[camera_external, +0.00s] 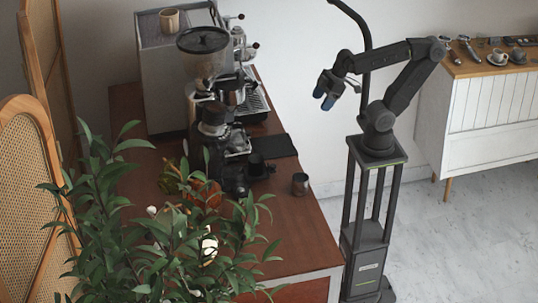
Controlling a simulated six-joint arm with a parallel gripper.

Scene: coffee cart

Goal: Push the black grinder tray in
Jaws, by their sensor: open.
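The coffee grinder (212,112) stands on the wooden counter, with its dark hopper (203,42) on top. A flat black tray (279,146) lies beside the grinder and sticks out toward the counter's right edge. Its inner end is hidden behind other dark parts, so I cannot tell how it meets the grinder. My gripper (323,96) has blue fingertips and is open and empty. It hangs in the air to the right of the counter, above and apart from the tray.
A metal cup (300,184) and a black cup (257,164) stand near the tray. The espresso machine (175,80) is behind, with a beige cup (169,20) on top. A leafy plant (150,245) covers the front left. A white cabinet (490,105) holds cups at right.

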